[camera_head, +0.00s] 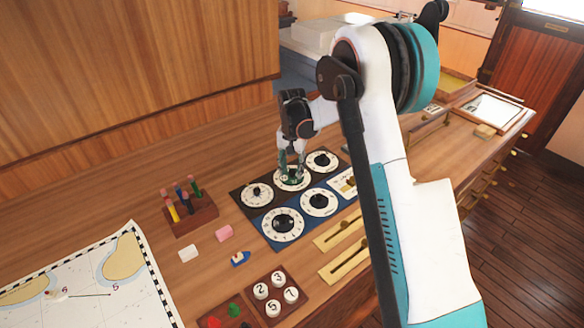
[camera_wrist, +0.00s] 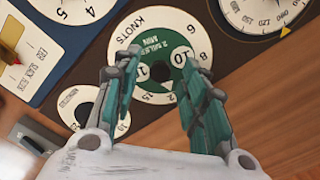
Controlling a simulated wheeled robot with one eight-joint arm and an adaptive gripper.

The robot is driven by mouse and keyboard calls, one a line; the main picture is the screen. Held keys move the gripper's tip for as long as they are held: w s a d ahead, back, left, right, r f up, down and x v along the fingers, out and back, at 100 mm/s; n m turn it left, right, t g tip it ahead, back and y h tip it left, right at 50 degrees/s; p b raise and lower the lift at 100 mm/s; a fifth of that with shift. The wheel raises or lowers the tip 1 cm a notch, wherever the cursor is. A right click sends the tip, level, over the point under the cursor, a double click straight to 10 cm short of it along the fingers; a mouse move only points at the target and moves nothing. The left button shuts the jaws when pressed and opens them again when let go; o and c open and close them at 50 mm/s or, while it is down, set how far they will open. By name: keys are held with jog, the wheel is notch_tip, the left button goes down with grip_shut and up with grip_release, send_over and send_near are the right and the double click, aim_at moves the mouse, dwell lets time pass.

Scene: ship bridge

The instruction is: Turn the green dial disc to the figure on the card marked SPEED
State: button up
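The green dial disc (camera_wrist: 163,52) sits in the middle of a white ring (camera_wrist: 130,32) marked KNOTS in the wrist view. The disc shows "2 miles" lettering, a "10" in a white circle and a white wedge at its lower edge, near a ring figure that looks like 15. In the head view the disc (camera_head: 291,177) is mostly covered by my gripper (camera_head: 291,167). In the wrist view my gripper (camera_wrist: 158,62) has its fingers apart, one on either side over the disc. I cannot tell whether they touch it. I cannot make out the SPEED card.
Other dials surround it on a dark and blue panel (camera_head: 267,226). Brass sliders (camera_head: 341,234), a peg block (camera_head: 189,214), small blocks, a numbered-button board (camera_head: 275,295) and a chart (camera_head: 95,280) lie on the wooden counter.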

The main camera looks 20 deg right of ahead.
grip_shut()
jog(key=shift+n, duration=0.4)
jog(key=n+b, duration=0.1)
jog(key=n, duration=0.1)
jog(key=shift+n, duration=0.4)
jog(key=shift+n+b, duration=0.45)
jog(key=shift+n, duration=1.65)
grip_release()
